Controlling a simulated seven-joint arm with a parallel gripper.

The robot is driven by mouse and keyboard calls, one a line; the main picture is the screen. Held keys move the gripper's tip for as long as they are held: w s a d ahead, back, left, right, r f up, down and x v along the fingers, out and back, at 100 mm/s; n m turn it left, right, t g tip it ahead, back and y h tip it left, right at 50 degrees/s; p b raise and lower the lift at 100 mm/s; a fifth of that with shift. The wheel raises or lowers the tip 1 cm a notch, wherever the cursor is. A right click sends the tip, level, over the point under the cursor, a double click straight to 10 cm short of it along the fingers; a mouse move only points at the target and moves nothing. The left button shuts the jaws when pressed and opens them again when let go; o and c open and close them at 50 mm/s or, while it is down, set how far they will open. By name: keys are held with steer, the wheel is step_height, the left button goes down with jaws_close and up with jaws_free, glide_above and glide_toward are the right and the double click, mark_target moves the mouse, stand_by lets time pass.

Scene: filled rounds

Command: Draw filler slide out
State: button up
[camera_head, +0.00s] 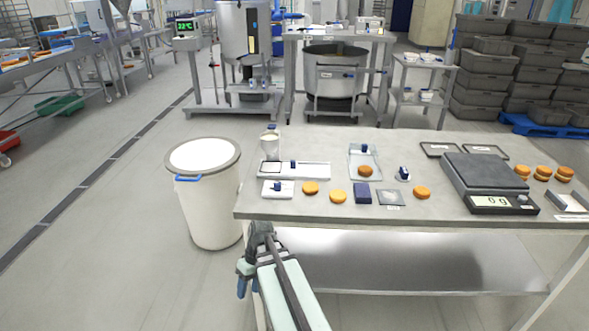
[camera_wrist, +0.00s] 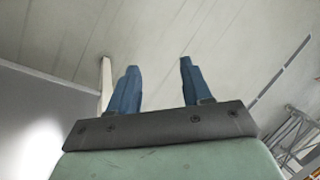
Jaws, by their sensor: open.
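A long white filler block (camera_head: 312,171) with a square opening at its left end and a blue knob (camera_head: 293,164) lies near the table's left end; I take it to hold the slide, but cannot tell how far in the slide sits. A white funnel-shaped hopper (camera_head: 269,144) with a blue top stands behind it. A smaller white block (camera_head: 284,190) with a blue knob lies in front. My gripper (camera_wrist: 157,68) is open and empty in the wrist view, over floor. In the head view, it is in front of the table's left end, below the top, apart from the filler.
On the steel table (camera_head: 320,210) are several orange rounds (camera_head: 338,196), a tray (camera_head: 373,155) bearing one round, a dark blue block (camera_head: 362,193), a clear square (camera_head: 390,198) and a scale (camera_head: 484,173) reading 0 g. A white bin (camera_head: 208,205) stands close left of the table.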

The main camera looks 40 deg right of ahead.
steer(key=w+d+r+n+t, duration=0.1)
steer(key=w+d+r, duration=0.1)
steer(key=d+r, duration=0.5)
steer(key=w+d+r+n+t, duration=0.15)
steer(key=d+r, duration=0.25)
steer(key=r, duration=0.6)
step_height(320, 180, up, 17)
steer(key=n+t+h, duration=0.1)
steer(key=n+t, duration=0.1)
steer(key=n, duration=0.4)
glide_above(294, 161)
steer(key=s+d, duration=0.4)
steer(key=shift+g, duration=0.25)
steer(key=x, duration=1.4)
steer(key=shift+w, duration=0.1)
jaws_close()
